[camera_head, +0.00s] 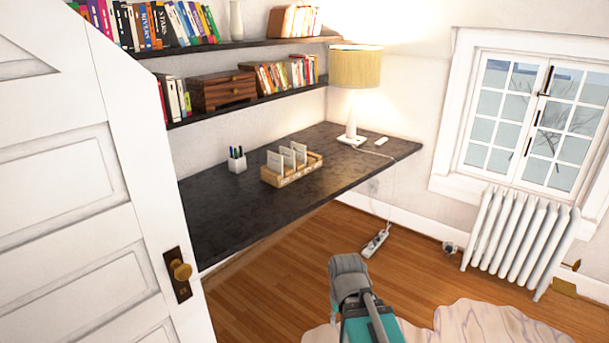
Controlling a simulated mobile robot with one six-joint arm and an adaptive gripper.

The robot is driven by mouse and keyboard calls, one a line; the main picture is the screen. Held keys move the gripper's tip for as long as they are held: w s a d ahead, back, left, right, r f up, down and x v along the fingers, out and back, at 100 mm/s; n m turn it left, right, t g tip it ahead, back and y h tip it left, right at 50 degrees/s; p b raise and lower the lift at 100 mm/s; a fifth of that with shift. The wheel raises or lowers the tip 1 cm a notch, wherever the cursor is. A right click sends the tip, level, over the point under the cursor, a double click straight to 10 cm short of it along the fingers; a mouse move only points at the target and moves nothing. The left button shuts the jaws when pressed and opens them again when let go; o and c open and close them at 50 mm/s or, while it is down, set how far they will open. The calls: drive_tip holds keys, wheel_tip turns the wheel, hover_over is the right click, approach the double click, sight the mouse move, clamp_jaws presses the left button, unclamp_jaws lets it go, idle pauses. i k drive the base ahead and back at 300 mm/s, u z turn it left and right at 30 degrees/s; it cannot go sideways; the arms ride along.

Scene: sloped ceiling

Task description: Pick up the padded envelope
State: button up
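I cannot make out a padded envelope for certain. A wooden desk organizer (291,176) on the dark desk (226,207) holds several upright pale flat pieces (275,163); I cannot tell whether any is an envelope. A small flat white item (381,141) lies near the desk's far right end, too small to identify. Part of my grey and teal arm rises at the bottom centre, in front of the desk and above the floor. My gripper's fingertips do not show.
A white door (75,230) with a brass knob fills the left. A pen cup (237,160) and a lit lamp (355,68) stand on the desk. A power strip (376,242) lies on the wood floor. A radiator (520,238) is under the window. A pale rug (480,322) lies front right.

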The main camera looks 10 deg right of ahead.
sight(275, 161)
drive_tip(key=z, duration=0.1)
drive_tip(key=i, duration=1)
drive_tip(key=u, duration=0.05)
